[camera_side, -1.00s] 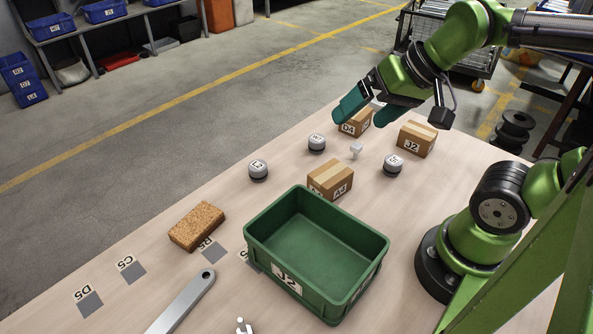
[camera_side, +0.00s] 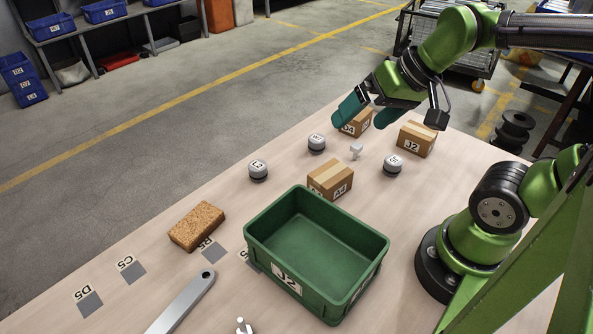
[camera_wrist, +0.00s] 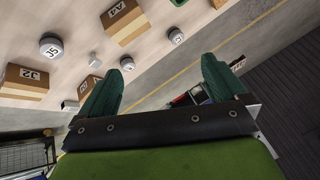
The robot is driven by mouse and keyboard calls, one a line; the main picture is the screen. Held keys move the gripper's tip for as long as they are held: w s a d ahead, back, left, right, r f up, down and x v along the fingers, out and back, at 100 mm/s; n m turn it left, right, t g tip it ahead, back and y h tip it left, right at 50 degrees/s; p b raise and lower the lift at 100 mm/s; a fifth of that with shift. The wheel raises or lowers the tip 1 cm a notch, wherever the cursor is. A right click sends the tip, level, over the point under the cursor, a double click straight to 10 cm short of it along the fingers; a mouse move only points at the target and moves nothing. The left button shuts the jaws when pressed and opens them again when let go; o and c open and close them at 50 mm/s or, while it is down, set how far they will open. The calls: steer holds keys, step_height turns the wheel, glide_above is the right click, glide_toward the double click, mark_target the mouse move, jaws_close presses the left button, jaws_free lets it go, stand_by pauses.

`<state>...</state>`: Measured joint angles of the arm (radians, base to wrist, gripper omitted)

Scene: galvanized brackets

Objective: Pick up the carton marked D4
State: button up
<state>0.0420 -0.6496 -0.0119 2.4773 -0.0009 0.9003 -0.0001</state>
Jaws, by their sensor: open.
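The carton marked D4 (camera_side: 361,122) is a small brown box near the far edge of the table. In the side view my gripper (camera_side: 360,117) overlaps it and hides its upper part and some of its label. My gripper's green fingers are apart with nothing held between them. In the wrist view the gap between the fingers (camera_wrist: 168,62) shows table edge and floor. A brown box, seemingly the D4 carton (camera_wrist: 88,87), is partly hidden behind the left finger there.
The J2 carton (camera_side: 416,138) stands right of D4, and the A4 carton (camera_side: 330,179) is nearer the camera. Grey knobs (camera_side: 317,143) and a small white piece (camera_side: 356,150) stand between. A green bin (camera_side: 263,252) and a brown block (camera_side: 197,226) are farther off.

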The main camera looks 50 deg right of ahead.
steer(key=w+d+f+m+g+h, duration=0.1)
steer(key=w+d+m+g, duration=0.25)
steer(key=w+d, duration=0.7)
steer(key=m+g, duration=0.3)
steer(key=m, duration=0.4)
glide_above(356, 118)
steer(key=w+d, duration=0.1)
steer(key=d, duration=0.1)
step_height(356, 118, down, 6)
steer(key=w+d+r+m+h, duration=0.1)
steer(key=w+d+m, duration=0.1)
steer(key=f, duration=1)
steer(key=shift+s+a+f, duration=0.15)
steer(key=shift+s+a, duration=0.1)
steer(key=shift+s, duration=0.15)
steer(key=shift+s+a+f, duration=0.1)
steer(key=shift+f, duration=1.5)
steer(key=shift+s+f, duration=0.1)
steer(key=shift+f, duration=1.45)
steer(key=c, duration=1.1)
steer(key=shift+c, duration=0.5)
steer(key=shift+r, duration=0.15)
